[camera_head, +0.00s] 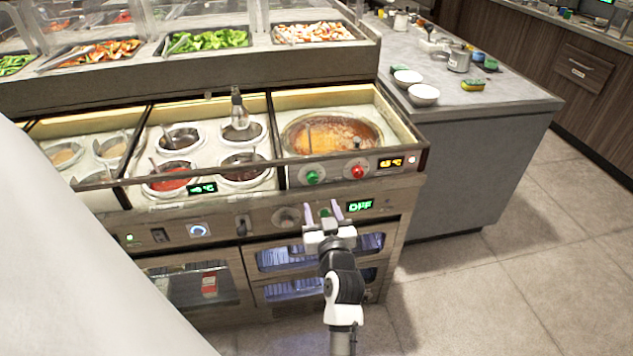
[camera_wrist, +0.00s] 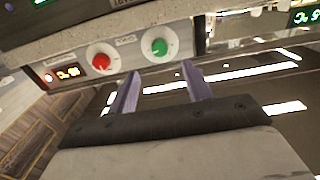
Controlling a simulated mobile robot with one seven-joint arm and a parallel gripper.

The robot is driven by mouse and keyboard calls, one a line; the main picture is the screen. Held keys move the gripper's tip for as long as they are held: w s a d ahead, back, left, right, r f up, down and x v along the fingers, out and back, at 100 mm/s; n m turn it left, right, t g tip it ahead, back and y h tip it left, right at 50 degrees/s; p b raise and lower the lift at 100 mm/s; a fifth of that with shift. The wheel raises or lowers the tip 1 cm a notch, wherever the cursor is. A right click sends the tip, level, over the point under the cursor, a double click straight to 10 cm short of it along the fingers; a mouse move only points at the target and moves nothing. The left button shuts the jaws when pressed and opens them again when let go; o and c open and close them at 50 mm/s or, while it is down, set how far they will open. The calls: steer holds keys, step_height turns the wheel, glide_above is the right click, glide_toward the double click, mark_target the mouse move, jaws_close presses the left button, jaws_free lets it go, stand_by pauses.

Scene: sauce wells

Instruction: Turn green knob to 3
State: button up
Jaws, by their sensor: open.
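The green knob (camera_head: 313,177) sits on a pale round dial on the front panel of the orange sauce well, left of a red knob (camera_head: 357,172) in the head view. In the wrist view the panel appears turned over, with the green knob (camera_wrist: 160,47) right of the red knob (camera_wrist: 101,62). The scale numbers and the knob's setting are too small to read. My gripper (camera_head: 322,210) is open and empty, with its two pale purple fingers apart, below the green knob and not touching it. In the wrist view the fingertips (camera_wrist: 160,76) lie just under the green knob.
An orange display (camera_head: 390,163) is right of the red knob. A green OFF display (camera_head: 360,206) and a grey knob (camera_head: 286,217) are on the lower panel beside my gripper. The sauce well (camera_head: 332,132) is above. Open floor lies at the right.

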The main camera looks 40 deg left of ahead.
mark_target(313, 181)
steer(key=p+x, duration=0.2)
steer(key=x, duration=0.7)
steer(key=shift+w+a, duration=0.2)
steer(key=shift+w, duration=0.05)
steer(key=c, duration=1)
